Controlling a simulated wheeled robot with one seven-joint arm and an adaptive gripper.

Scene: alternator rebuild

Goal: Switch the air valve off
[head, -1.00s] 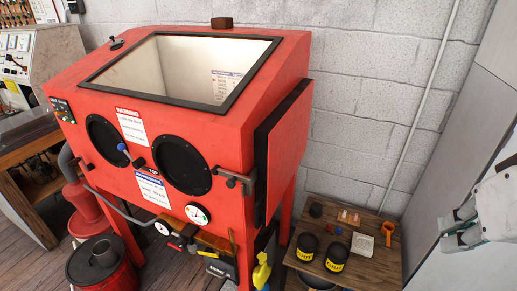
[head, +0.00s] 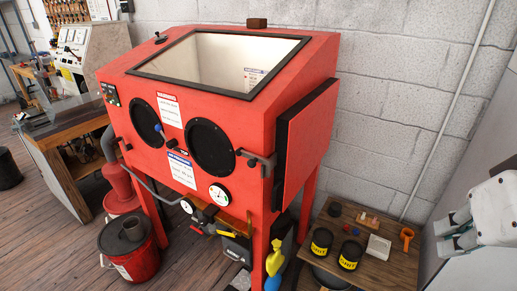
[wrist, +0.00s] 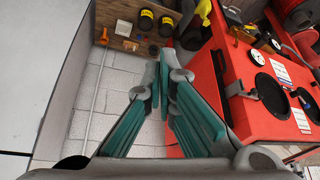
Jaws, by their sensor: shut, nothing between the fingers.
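The red blasting cabinet (head: 232,165) stands against the wall. Under its front, a pipe (head: 155,190) leads to a regulator gauge (head: 186,206) and a small red and yellow fitting (head: 203,229). This fitting may be the air valve, but its handle position is too small to tell. My gripper (head: 446,232) is at the far right, apart from the cabinet and higher than the wooden bench. In the wrist view, my gripper (wrist: 163,62) has its fingertips together with nothing between them.
A yellow spray bottle (head: 275,258) is near the cabinet's right leg.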

